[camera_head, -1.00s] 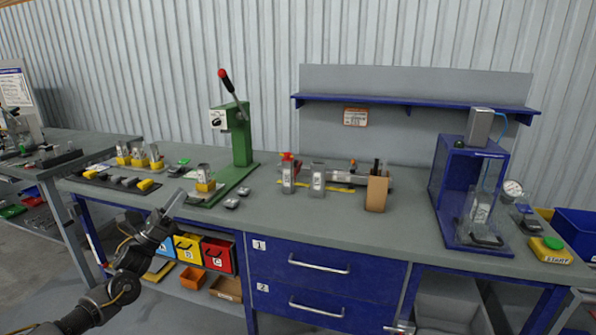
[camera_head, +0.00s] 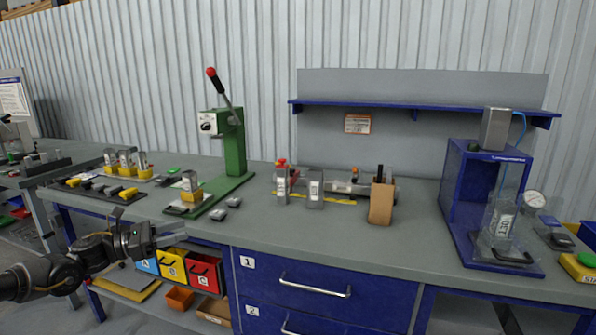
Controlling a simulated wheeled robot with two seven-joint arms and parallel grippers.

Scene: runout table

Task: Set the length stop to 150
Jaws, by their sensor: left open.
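I cannot make out a length stop or a number 150 on any scale. A dark rail-like fixture (camera_head: 48,172) lies on the bench at the far left; its markings are too small to read. My left gripper (camera_head: 178,236) is open and empty, in front of the bench's front edge at lower left, above the coloured bins. It is apart from both the rail and the strip. My right gripper is out of view.
A green lever press (camera_head: 233,150) stands left of centre. A brown box (camera_head: 381,203) and a blue-framed fixture (camera_head: 455,190) stand to the right. Coloured bins (camera_head: 172,270) sit below the bench. The bench front (camera_head: 330,236) before the blocks is clear.

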